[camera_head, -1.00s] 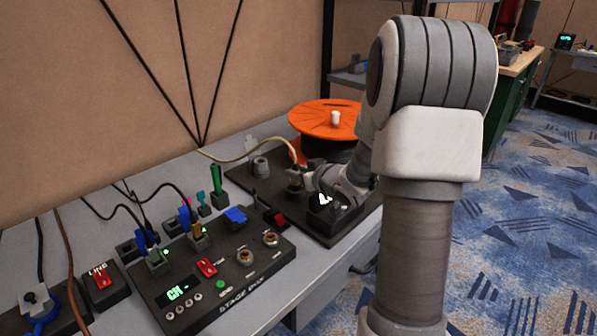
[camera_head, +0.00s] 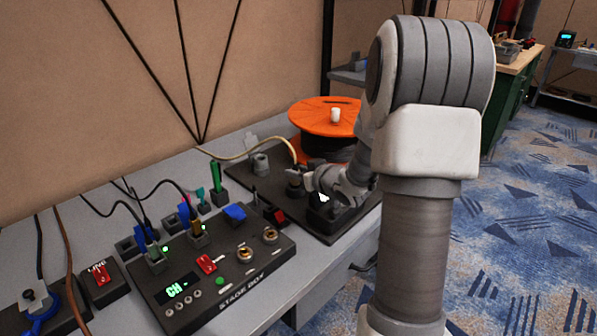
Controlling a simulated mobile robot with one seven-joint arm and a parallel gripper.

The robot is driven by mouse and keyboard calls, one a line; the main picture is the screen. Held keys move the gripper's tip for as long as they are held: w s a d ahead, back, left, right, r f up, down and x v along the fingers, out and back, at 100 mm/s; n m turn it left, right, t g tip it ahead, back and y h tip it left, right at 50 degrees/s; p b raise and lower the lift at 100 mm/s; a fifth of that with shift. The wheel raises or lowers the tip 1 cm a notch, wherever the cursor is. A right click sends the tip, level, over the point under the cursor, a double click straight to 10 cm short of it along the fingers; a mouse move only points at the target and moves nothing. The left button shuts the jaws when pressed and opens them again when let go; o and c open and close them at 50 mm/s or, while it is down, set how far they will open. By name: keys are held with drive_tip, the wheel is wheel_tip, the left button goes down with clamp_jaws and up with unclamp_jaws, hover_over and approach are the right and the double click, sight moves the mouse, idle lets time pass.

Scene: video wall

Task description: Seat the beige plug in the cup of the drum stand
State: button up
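The drum stand (camera_head: 235,182) is a dark base plate with an orange drum (camera_head: 318,114) at its back. A small grey cup (camera_head: 260,164) sits on the plate's left part. A beige cable (camera_head: 240,157) arches from the back of the table to my gripper (camera_head: 298,176). The beige plug is small at the cable's end and mostly hidden by my gripper. My gripper is low over the plate, right of the grey cup, with its fingers at the plug. A dark round piece (camera_head: 295,191) shows just below; whether the plug touches it is unclear. The finger gap is too small to see.
A stage box (camera_head: 228,283) with several coloured plugs, cables and switches stands in front left of the stand. A red switch (camera_head: 275,215) is near the stand's front edge. The wall is close behind. Open carpet (camera_head: 500,270) lies to the right.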

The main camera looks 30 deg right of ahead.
drive_tip(key=o, duration=0.5)
drive_tip(key=p+v, duration=0.5)
drive_tip(key=v, duration=1.2)
drive_tip(key=shift+s+p, duration=0.2)
drive_tip(key=shift+p, duration=0.1)
